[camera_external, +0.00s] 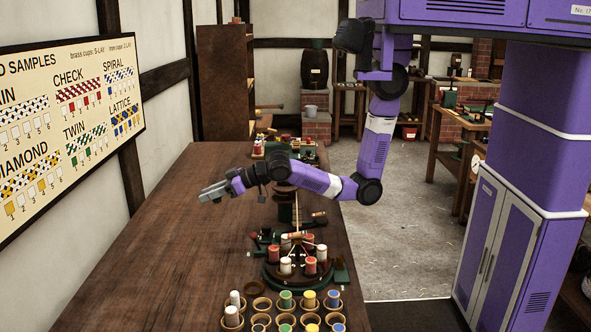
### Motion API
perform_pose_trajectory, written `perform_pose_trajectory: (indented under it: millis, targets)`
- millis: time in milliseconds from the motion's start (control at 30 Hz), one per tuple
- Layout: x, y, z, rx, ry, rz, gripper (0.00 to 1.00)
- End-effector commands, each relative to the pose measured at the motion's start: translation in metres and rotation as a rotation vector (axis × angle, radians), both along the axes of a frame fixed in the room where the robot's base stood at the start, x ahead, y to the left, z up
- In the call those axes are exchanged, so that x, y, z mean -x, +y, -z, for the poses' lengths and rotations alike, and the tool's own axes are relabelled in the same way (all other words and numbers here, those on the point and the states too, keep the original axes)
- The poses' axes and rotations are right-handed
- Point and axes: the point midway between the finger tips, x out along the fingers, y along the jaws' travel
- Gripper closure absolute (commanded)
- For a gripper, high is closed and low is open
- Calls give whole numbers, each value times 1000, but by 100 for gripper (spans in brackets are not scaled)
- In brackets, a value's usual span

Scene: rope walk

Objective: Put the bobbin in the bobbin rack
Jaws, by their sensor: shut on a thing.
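My gripper (208,193) is at the end of my arm, above the left-middle of the long brown table, pointing left. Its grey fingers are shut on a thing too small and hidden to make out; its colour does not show. Round tan cups (262,304) stand in rows at the table's near edge. A further group of small coloured items (258,149) stands at the far end. I cannot tell which one is the bobbin rack.
The left side of the table (150,250) is bare. A dark post (284,208) and small tools stand near its right edge, under my arm. A pattern board (70,125) hangs on the left wall. Benches and a barrel (314,69) stand at the back.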

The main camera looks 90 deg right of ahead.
Motion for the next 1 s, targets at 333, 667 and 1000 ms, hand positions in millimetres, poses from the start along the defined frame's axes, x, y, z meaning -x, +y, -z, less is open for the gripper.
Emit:
perform_pose_trajectory:
  millis: [333, 667, 1000]
  targets:
    - [-18, 153, 26, -4, -2, -429, 100]
    - [39, 281, 13, -5, -3, -962, 100]
    - [136, 357, -38, -6, -9, -1642, 100]
